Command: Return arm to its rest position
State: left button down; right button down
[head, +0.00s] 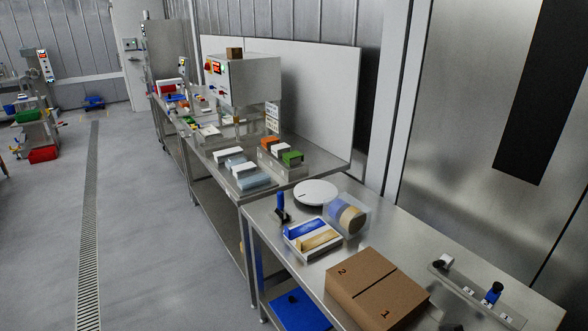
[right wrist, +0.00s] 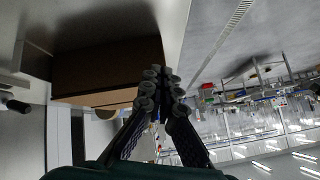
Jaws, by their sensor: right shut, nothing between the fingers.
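My right gripper (right wrist: 162,82) shows in the right wrist view with its two fingers together and nothing held between them. A brown cardboard box (right wrist: 100,72) fills the area beside and beyond the fingertips in that view; I cannot tell how near it is. In the head view the cardboard box (head: 376,290), marked 1 and 2, lies on the near steel table (head: 405,245). Neither gripper can be made out clearly in the head view. My left gripper is not in view.
Near the box are a white tray with blue and tan pieces (head: 312,238), a transparent drum (head: 346,215), a white round disc (head: 315,192) and a numbered rail with knobs (head: 472,291). A machine (head: 243,80) stands on the farther table. The floor (head: 150,220) at left is open.

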jog(key=s+a+r+m+h, duration=0.1)
jog(key=s+a+h, duration=0.1)
jog(key=a, duration=0.3)
jog(key=s+a+r+m+h, duration=0.1)
jog(key=s+a+r+h, duration=0.1)
jog(key=a, duration=0.3)
jog(key=shift+s+a+r+h, duration=0.25)
jog(key=shift+s+a+h, duration=0.1)
jog(key=shift+s+h, duration=0.3)
